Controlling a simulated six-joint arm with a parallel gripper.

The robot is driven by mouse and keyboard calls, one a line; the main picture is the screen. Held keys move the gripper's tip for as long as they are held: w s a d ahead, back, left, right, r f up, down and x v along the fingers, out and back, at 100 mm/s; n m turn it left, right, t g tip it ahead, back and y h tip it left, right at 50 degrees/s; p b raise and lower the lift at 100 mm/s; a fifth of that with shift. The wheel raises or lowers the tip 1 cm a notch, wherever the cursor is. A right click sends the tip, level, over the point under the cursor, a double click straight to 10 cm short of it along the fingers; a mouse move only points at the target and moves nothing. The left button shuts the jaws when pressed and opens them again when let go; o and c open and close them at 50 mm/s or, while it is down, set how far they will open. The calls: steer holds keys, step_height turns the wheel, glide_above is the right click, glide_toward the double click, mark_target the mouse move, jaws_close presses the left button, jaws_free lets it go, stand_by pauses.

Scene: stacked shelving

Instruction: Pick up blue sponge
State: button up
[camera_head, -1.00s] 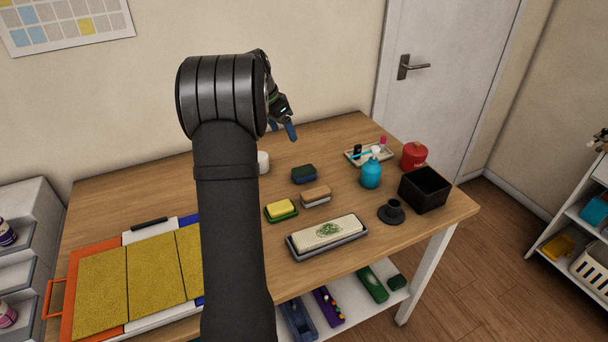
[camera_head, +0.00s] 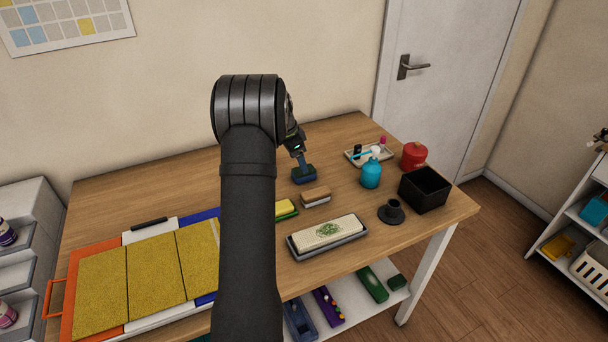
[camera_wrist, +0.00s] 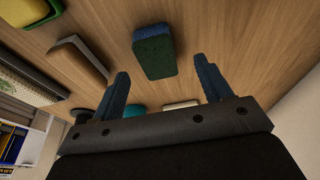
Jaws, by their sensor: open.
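The blue sponge (camera_head: 304,175) is a small block with a dark green top and a blue lower part, lying on the wooden table. In the wrist view the sponge (camera_wrist: 153,52) lies ahead of my gripper (camera_wrist: 163,88), roughly in line with the gap between the two blue fingers. The fingers are spread apart with nothing between them. In the head view my gripper (camera_head: 301,160) is just above the sponge, and its finger hides part of it. I cannot tell whether they touch.
A brown-topped sponge (camera_head: 316,194) and a yellow-and-green sponge (camera_head: 285,208) lie nearby. A framed white block (camera_head: 328,233) lies nearer the front. A blue bottle (camera_head: 371,174), red pot (camera_head: 413,156), black box (camera_head: 425,190) and small tray (camera_head: 357,160) stand to the right.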

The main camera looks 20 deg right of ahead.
mark_target(297, 175)
steer(key=shift+s+d+x, duration=0.1)
steer(key=shift+s+x, duration=0.05)
steer(key=shift+x, duration=1.2)
steer(key=shift+s+d+x, duration=0.1)
steer(key=shift+x, duration=1.25)
steer(key=shift+r, duration=0.1)
steer(key=c, duration=1.1)
